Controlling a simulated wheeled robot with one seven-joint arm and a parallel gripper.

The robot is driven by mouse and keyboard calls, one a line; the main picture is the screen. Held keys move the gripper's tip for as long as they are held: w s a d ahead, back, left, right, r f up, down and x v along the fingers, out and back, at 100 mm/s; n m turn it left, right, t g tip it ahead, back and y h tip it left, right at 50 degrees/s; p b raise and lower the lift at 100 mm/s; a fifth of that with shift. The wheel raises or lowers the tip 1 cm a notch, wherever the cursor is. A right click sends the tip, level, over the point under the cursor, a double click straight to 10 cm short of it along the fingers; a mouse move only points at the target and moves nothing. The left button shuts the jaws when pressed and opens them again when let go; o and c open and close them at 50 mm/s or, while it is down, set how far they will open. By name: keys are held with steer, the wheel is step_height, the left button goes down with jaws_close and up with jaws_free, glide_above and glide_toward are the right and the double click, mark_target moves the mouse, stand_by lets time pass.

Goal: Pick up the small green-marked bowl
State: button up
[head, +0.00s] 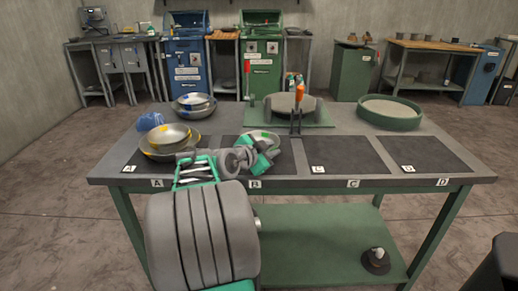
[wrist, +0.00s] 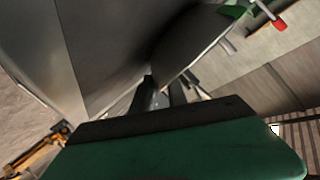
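The small green-marked bowl (head: 258,134) is a grey metal bowl at mat B, partly hidden behind my gripper. My gripper (head: 266,152) is at the near side of this bowl in the head view. In the wrist view, the dark fingers of my gripper (wrist: 162,94) stand close against a large grey curved surface, which looks like the bowl. The fingers show a narrow gap, but whether they touch or clamp the rim is unclear.
Yellow-marked bowls (head: 158,151) sit stacked at mat A, left of my gripper. Blue-marked bowls (head: 193,103) stand behind them, near a blue cloth-like item (head: 150,121). A spinning fixture (head: 298,101) and a round green-rimmed tray (head: 390,124) are at the back. Mats C (head: 345,152) and D (head: 430,152) are clear.

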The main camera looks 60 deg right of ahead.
jaws_close()
stand_by(0.5)
